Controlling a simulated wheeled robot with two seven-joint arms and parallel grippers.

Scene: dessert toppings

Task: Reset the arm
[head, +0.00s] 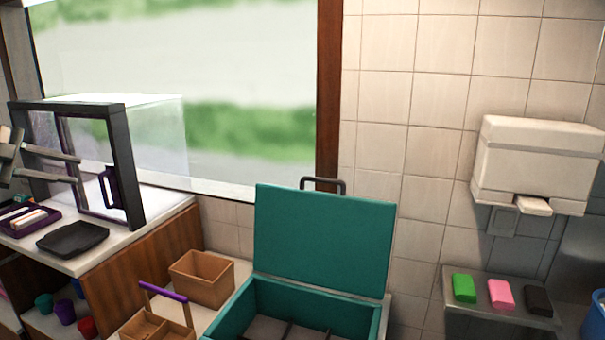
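My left gripper (78,169) reaches in from the left edge. Its two grey fingers are spread apart with nothing visible between them. It is in front of the dark-framed glass case (133,160), above a purple tray (48,223) holding pale bar-shaped pieces. I cannot tell whether the fingers touch the case's frame. My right gripper is not in view.
A black tray (73,238) lies on the white counter (165,207). A teal box (322,240) stands with its lid up. A brown box (202,277) and a purple-handled carrier (157,325) are beside it. Green, pink and black blocks sit on a metal shelf (480,317).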

